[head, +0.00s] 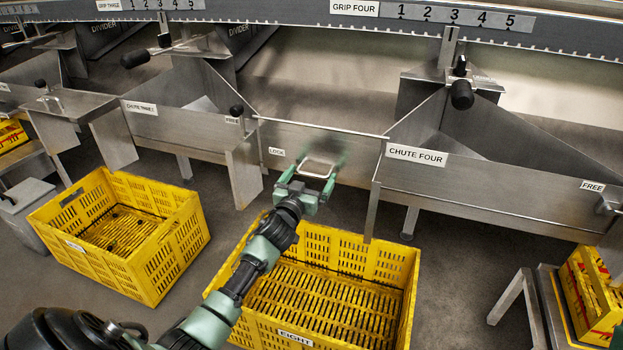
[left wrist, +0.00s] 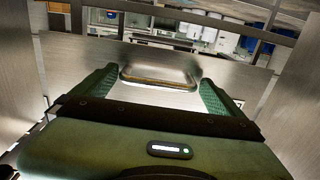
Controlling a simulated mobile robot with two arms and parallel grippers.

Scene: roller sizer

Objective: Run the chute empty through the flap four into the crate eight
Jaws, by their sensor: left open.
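Chute four (head: 417,156) is a steel chute at the right of the head view; the part of its inside I see looks bare. To its left, a steel flap panel (head: 350,150) with a LOCK label closes the gap above crate eight. The flap carries a bar handle (head: 318,168), which also shows in the left wrist view (left wrist: 158,76). My left gripper (head: 310,176) is open, its fingers either side of the handle; I cannot tell whether they touch it. Crate eight (head: 294,338), yellow and slotted, stands below and looks empty; my arm hides part of it.
Another yellow crate (head: 178,248) stands on the floor at left. Chute three (head: 170,125) is behind it. A black-knobbed lever (head: 461,94) sits above chute four. A filled yellow crate (head: 590,300) stands on a low stand at far right.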

